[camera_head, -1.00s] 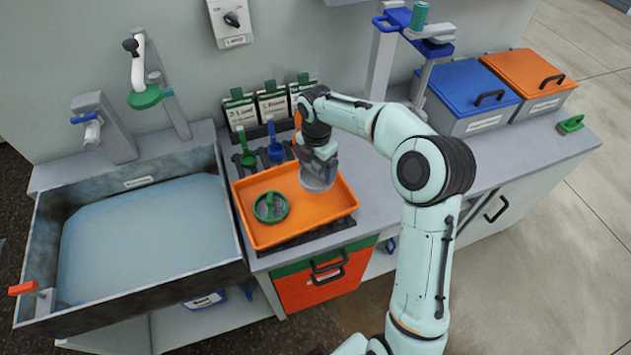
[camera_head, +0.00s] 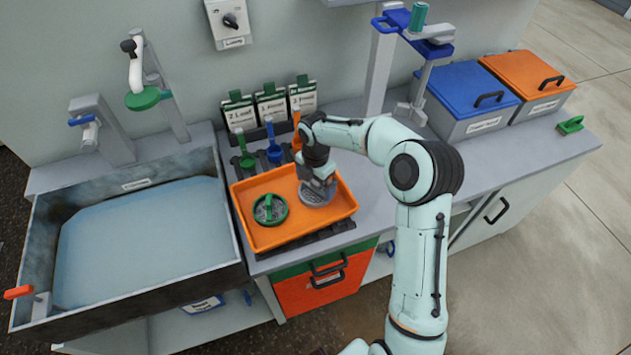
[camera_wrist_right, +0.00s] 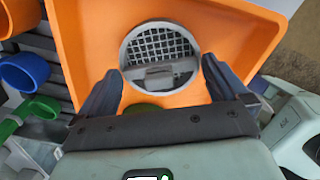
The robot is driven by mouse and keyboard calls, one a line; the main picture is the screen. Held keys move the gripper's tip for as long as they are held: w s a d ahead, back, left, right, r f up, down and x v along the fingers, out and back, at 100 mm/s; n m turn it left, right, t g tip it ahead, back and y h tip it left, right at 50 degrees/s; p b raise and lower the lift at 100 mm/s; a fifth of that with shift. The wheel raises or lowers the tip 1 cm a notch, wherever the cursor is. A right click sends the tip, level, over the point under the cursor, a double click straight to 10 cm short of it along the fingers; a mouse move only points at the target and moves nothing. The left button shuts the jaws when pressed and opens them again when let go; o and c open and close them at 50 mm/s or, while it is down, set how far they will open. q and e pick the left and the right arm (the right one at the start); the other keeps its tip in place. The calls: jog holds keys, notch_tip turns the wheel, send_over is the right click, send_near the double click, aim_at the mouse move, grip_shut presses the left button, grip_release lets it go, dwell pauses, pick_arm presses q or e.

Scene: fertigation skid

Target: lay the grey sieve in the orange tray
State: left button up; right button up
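The grey sieve (camera_head: 316,198), a round ring with a mesh, lies in the right part of the orange tray (camera_head: 288,229) in the head view. In the right wrist view the sieve (camera_wrist_right: 160,48) shows mesh up, with a grey tab on its near side, against the orange tray floor (camera_wrist_right: 85,35). My right gripper (camera_head: 320,184) is just above it. Its fingers stand wide apart, the sieve showing between and beyond their tips, and they do not seem to grip it. My left gripper is not in view.
A green-rimmed round sieve (camera_head: 270,209) lies in the tray's left part. Green (camera_head: 246,158) and blue (camera_head: 274,152) scoops stand behind the tray. A water-filled sink (camera_head: 145,240) is at left. Blue (camera_head: 470,88) and orange (camera_head: 525,75) lidded bins stand at right.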

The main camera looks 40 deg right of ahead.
aim_at(315, 182)
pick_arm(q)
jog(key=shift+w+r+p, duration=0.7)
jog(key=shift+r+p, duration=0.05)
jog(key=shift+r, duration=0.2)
pick_arm(e)
notch_tip(315, 182, up, 12)
jog(key=shift+r, duration=0.2)
